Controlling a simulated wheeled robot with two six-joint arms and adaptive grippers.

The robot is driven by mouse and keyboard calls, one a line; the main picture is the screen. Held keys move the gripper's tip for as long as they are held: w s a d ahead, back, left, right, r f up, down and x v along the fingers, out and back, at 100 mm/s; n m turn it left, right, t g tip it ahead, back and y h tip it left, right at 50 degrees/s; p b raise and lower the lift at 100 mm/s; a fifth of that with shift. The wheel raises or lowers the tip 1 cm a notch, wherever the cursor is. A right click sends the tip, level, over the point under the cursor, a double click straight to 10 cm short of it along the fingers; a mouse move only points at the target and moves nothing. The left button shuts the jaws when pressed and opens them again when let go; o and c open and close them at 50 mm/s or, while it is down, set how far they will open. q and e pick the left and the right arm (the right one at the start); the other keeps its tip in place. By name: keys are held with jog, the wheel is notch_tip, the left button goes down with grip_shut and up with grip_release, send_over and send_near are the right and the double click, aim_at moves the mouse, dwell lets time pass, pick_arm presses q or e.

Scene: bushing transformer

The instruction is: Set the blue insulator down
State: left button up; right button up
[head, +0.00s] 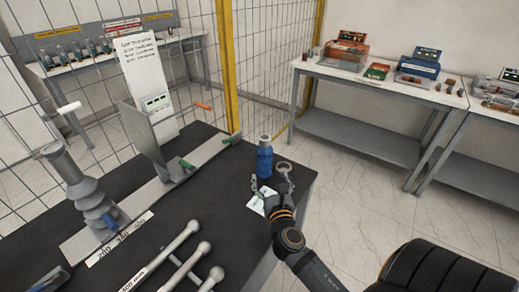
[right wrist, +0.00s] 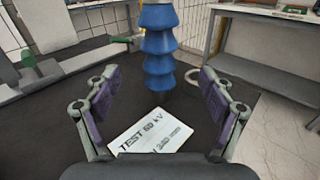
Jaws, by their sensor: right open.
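The blue insulator (head: 264,160) stands upright on the dark tabletop (head: 218,205) near its right corner in the head view. In the right wrist view the insulator (right wrist: 159,48) is ahead, centred between the fingers, with its top out of the picture. My right gripper (head: 271,188) is open just in front of it. In the right wrist view both fingers of the gripper (right wrist: 160,92) are spread, with a gap to the insulator on each side. The left gripper is not in view.
A white printed card (right wrist: 150,132) lies between my fingers. A grey ring (head: 283,167) is beside the insulator. A grey ribbed insulator (head: 86,190) stands at the left, with several pale rods (head: 163,255) in front. A wire fence (head: 268,50) runs behind.

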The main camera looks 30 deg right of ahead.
aim_at(265, 161)
jog(key=w, duration=0.1)
jog(key=w+r, duration=0.1)
jog(key=w+d+p, duration=0.1)
jog(key=shift+r+n, duration=0.3)
jog(key=shift+n, duration=0.1)
jog(key=shift+w+d+f, duration=0.2)
jog(key=shift+w, duration=0.3)
jog(key=shift+w+d+f, duration=0.15)
jog(key=shift+w+f, duration=0.05)
jog(key=shift+w, duration=0.25)
jog(key=shift+w+d+r, duration=0.25)
jog(key=shift+w, duration=0.2)
jog(key=p+x, duration=0.1)
jog(key=x, duration=0.2)
jog(key=shift+w+d+f, duration=0.1)
jog(key=shift+w+d, duration=0.15)
jog(key=shift+w, duration=0.15)
jog(key=shift+c, duration=1.3)
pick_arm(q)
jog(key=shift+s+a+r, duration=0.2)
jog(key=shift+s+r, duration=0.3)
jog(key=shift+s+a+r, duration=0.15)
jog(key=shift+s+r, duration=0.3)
pick_arm(e)
jog(key=c, duration=1.4)
